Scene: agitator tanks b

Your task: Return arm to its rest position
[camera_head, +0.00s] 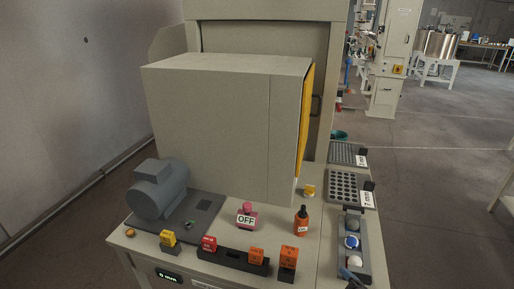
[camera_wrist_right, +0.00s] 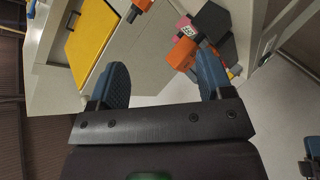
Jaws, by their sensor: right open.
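My right gripper (camera_wrist_right: 162,80) is open in the right wrist view, its two blue fingers wide apart with nothing between them. The right finger overlaps an orange block (camera_wrist_right: 183,54) in the picture; I cannot tell whether they touch. In the head view a small blue piece (camera_head: 349,274) at the bottom edge, by the tray of round knobs, looks like a fingertip of my right gripper. A blue finger-like piece (camera_wrist_right: 313,146) at the right edge of the right wrist view looks like part of my left gripper. The left gripper does not show in the head view.
A large beige box (camera_head: 205,120) with a yellow side panel (camera_head: 307,110) stands on the bench. In front are a grey motor (camera_head: 158,190), a pink OFF piece (camera_head: 247,216), an orange bottle (camera_head: 301,221) and small labelled blocks. A knob tray (camera_head: 366,262) lies at right; floor beyond is open.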

